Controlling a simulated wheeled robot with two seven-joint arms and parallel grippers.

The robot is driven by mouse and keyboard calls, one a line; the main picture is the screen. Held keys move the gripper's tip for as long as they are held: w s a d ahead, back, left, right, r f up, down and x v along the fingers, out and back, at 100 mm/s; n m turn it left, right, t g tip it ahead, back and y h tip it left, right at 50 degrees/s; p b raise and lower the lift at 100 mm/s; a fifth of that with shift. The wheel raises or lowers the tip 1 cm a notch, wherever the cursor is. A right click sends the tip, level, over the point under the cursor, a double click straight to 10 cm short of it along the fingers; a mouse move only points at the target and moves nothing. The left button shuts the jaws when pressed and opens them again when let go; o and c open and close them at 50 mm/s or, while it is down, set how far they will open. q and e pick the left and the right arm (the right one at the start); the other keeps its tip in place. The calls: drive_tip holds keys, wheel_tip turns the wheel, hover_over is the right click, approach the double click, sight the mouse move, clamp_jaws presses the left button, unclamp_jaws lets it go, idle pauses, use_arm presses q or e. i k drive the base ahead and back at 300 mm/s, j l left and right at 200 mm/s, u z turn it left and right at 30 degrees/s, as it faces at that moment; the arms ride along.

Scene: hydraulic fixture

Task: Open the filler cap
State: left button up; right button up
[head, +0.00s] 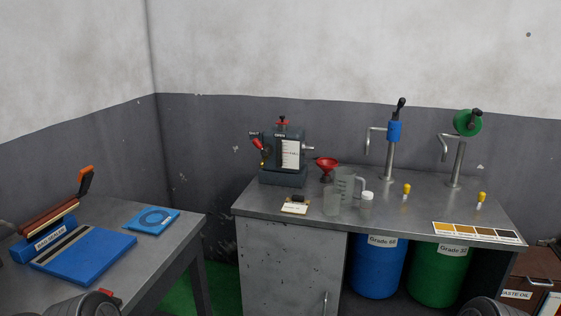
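The hydraulic fixture (283,160) is a dark grey-green block unit standing at the back left of the metal workbench. A small red cap-like knob (282,121) sits upright on its top, and I take it for the filler cap; it is too small to tell its detail. A white marked panel (291,154) is on the front. A red-handled part (257,144) hangs at its left side. Only dark rounded parts of my arms show at the bottom edge, far from the fixture. Neither gripper's fingers are in view.
A red funnel (327,166), clear jug (345,184), white-capped bottle (367,201), and blue (394,131) and green (467,122) pumps stand right of the fixture. A small card (294,208) lies before it. A side table (184,222) with a bag sealer (51,235) is at left.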

sight(282, 122)
drive_tip(key=i, duration=0.1)
drive_tip(key=i+l+z, duration=0.1)
drive_tip(key=i+z, duration=0.65)
drive_tip(key=z, duration=0.15)
